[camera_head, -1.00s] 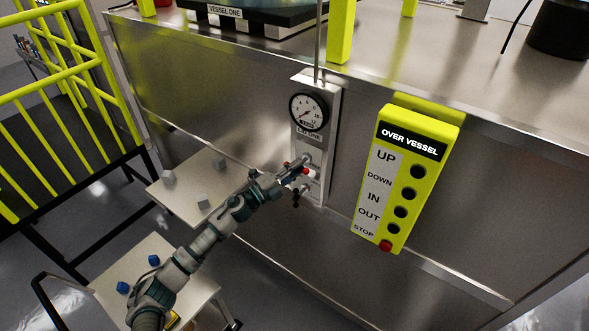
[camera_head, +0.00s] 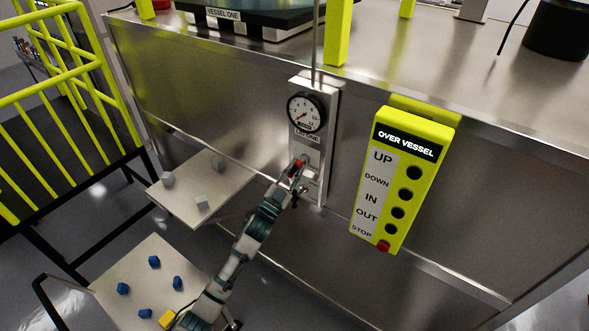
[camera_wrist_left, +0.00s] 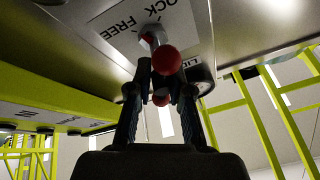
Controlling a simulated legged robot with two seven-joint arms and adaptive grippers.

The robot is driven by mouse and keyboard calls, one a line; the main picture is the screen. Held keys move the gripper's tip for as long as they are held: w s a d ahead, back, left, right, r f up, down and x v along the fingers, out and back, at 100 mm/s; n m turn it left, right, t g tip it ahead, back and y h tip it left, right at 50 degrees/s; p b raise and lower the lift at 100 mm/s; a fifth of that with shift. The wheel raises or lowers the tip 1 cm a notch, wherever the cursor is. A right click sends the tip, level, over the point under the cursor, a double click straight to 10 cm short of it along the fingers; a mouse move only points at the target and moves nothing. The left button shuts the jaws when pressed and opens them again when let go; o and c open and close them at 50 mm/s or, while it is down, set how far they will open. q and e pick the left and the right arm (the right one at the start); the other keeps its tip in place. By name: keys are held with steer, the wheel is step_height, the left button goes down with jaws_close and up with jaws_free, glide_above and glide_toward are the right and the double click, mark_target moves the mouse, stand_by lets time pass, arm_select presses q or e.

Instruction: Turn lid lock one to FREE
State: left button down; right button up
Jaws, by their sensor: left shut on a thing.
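The lid one panel (camera_head: 299,140) is a narrow grey plate on the vessel's steel side, with a dial gauge at its top. Low on it is the lid lock one lever (camera_head: 299,163), with a red end. In the left wrist view the lever's red ball (camera_wrist_left: 166,60) sits close by, in front of a "LOCK FREE" label (camera_wrist_left: 128,22). The exact grip and the lever's setting are hard to tell. My right gripper is out of view.
A yellow "OVER VESSEL" button box (camera_head: 405,180) hangs right of the panel. A steel shelf (camera_head: 184,213) with grey cubes and a lower table (camera_head: 150,268) with blue cubes and a yellow block lie left. Yellow railings (camera_head: 60,110) stand far left.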

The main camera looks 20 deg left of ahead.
arm_select(q)
steer(key=n+y, duration=0.1)
steer(key=n, duration=0.1)
steer(key=r+n+y+p, duration=0.1)
steer(key=n, duration=0.1)
steer(key=shift+a+r+n+t+y, duration=0.1)
steer(key=shift+r+n+t+y, duration=0.05)
steer(key=shift+n+t+y, duration=0.2)
steer(key=shift+n+y+p, duration=0.55)
steer(key=shift+n+y, duration=0.2)
steer(key=shift+n, duration=0.9)
steer(key=c, duration=1.2)
jaws_free()
steer(key=shift+w+a+f, duration=0.1)
steer(key=shift+a+f, duration=0.1)
steer(key=shift+f, duration=0.2)
steer(key=shift+f, duration=0.1)
